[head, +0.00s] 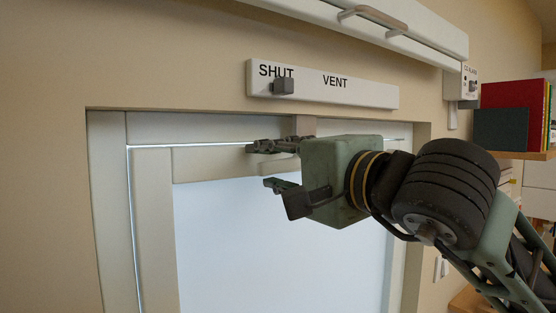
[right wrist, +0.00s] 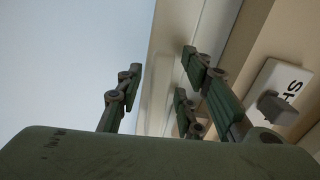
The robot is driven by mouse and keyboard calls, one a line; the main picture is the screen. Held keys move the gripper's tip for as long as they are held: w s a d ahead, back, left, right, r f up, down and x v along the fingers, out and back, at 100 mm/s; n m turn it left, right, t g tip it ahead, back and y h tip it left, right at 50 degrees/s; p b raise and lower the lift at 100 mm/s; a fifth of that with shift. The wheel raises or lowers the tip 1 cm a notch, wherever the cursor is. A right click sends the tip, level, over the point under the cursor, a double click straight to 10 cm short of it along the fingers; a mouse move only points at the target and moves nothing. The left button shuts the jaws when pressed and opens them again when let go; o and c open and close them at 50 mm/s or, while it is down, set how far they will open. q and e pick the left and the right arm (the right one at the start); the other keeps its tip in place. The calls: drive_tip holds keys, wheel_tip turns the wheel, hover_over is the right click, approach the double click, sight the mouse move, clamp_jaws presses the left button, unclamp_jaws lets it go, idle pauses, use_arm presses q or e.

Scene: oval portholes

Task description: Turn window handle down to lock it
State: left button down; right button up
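The window (head: 280,250) has a pale frame and a bright pane. A short cream bar (head: 278,167), which looks like the window handle, lies roughly level on the upper frame, partly hidden by my right gripper. My right gripper (head: 258,165) is open in front of the upper frame. In the head view its fingers are above and below the bar; I cannot tell whether they touch it. My left gripper is not in view.
A white plate (head: 365,93) marked SHUT and VENT, with a grey knob (head: 283,86), sits above the window. A white fixture with a grab bar (head: 372,17) is higher up. A shelf (head: 515,155) with books (head: 515,95) stands at right, near my arm.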

drive_tip(key=shift+c, duration=0.3)
clamp_jaws()
drive_tip(key=shift+f, duration=0.15)
